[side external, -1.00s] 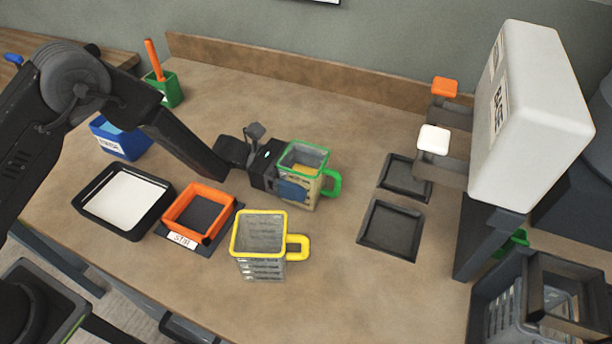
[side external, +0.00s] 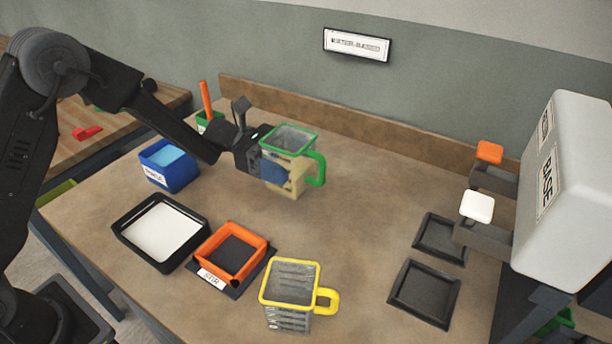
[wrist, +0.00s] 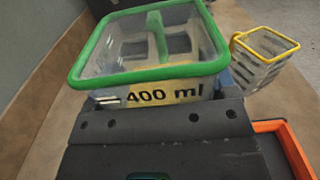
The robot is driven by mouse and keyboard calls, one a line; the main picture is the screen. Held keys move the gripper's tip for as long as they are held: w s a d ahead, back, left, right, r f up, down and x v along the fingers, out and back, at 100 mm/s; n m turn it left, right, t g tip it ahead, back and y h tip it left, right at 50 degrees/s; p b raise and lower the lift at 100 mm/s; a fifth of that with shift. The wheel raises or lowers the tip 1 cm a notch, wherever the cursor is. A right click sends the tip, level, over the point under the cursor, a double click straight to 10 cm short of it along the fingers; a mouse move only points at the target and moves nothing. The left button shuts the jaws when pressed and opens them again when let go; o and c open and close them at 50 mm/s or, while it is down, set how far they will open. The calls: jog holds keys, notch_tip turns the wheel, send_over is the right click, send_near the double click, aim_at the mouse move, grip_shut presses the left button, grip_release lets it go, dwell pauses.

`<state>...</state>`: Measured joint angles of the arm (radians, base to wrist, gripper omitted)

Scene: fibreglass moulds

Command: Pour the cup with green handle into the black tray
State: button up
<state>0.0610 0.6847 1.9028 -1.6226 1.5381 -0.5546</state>
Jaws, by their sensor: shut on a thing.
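The cup with the green handle (side external: 298,172) is a clear square cup with a green rim and a yellowish lower part. My gripper (side external: 272,170) is shut on it and holds it upright, seemingly above the table. In the wrist view the green-rimmed cup (wrist: 150,60) fills the upper middle, with "400 ml" on its near wall. The black tray (side external: 196,222) lies at the left front of the table, with a white sheet or lining inside. It is to the left of and nearer than the cup, and apart from it.
An orange square frame (side external: 262,258) on a dark "STIR" base stands right of the tray. A yellow-handled cup (side external: 290,300) stands in front. A blue container (side external: 168,168) is behind the tray. A white "BASE" dispenser (side external: 570,190) and two dark square pads (side external: 424,292) are at right.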

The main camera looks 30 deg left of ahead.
aim_at(283, 134)
jog(key=r, duration=0.2)
jog(key=a+r, duration=0.1)
jog(key=r, duration=0.2)
jog(key=shift+r, duration=0.15)
jog(key=s+a, duration=2)
jog(key=s, duration=0.2)
notch_tip(283, 134, down, 10)
jog(key=shift+s+d, duration=0.15)
jog(key=shift+s, duration=0.3)
